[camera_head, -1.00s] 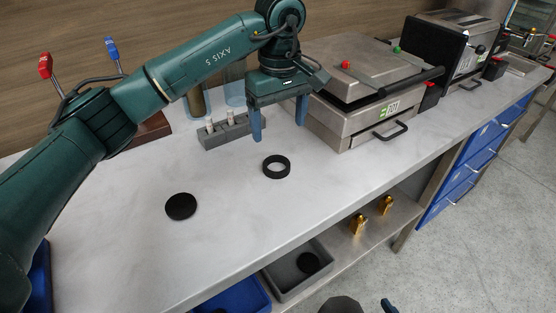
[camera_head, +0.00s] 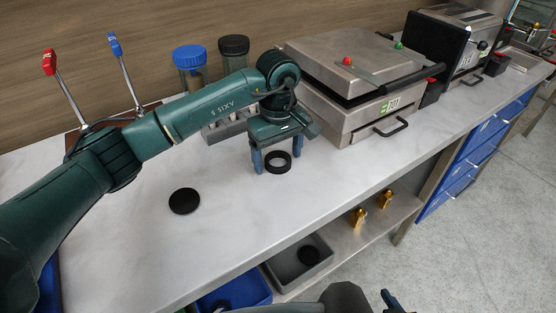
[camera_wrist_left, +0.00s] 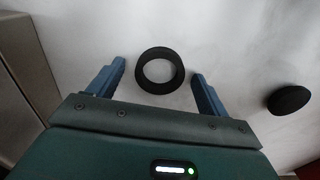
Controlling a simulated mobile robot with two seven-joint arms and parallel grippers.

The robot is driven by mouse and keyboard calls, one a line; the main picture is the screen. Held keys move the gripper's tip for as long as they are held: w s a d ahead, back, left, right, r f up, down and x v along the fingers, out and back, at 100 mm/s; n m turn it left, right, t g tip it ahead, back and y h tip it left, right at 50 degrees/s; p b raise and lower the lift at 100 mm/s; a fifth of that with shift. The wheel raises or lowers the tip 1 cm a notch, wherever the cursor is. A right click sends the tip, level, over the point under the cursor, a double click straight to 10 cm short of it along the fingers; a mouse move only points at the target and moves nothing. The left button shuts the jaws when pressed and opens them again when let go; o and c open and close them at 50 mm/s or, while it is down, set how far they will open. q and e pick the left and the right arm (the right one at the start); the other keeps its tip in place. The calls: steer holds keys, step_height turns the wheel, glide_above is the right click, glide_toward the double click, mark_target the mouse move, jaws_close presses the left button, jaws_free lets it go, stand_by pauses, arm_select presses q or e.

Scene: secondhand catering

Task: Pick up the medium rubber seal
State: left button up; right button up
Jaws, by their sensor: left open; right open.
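A black ring (camera_head: 279,171), which looks like the rubber seal, lies flat on the pale worktop (camera_head: 235,240). My left gripper (camera_head: 277,158) is just above it, open and empty, pointing down. In the left wrist view the ring (camera_wrist_left: 142,80) shows whole, between the two blue fingers (camera_wrist_left: 160,82) and apart from both, slightly beyond their tips. A solid black disc (camera_head: 184,201) lies to the left on the worktop; it also shows at the right of the left wrist view (camera_wrist_left: 288,99). Part of my right gripper (camera_head: 389,302) shows at the bottom edge, open.
A steel press (camera_head: 350,85) stands right of my left gripper. A grey block (camera_head: 222,132) and two jars (camera_head: 188,62) stand behind the arm. Below, a grey bin (camera_head: 285,270) holds a dark round piece, beside a blue bin (camera_head: 245,290) and brass fittings (camera_head: 358,218). The front worktop is clear.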

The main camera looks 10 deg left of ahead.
arm_select(q)
steer(key=c, duration=1.1)
steer(key=shift+o, duration=0.2)
steer(key=shift+r, duration=0.15)
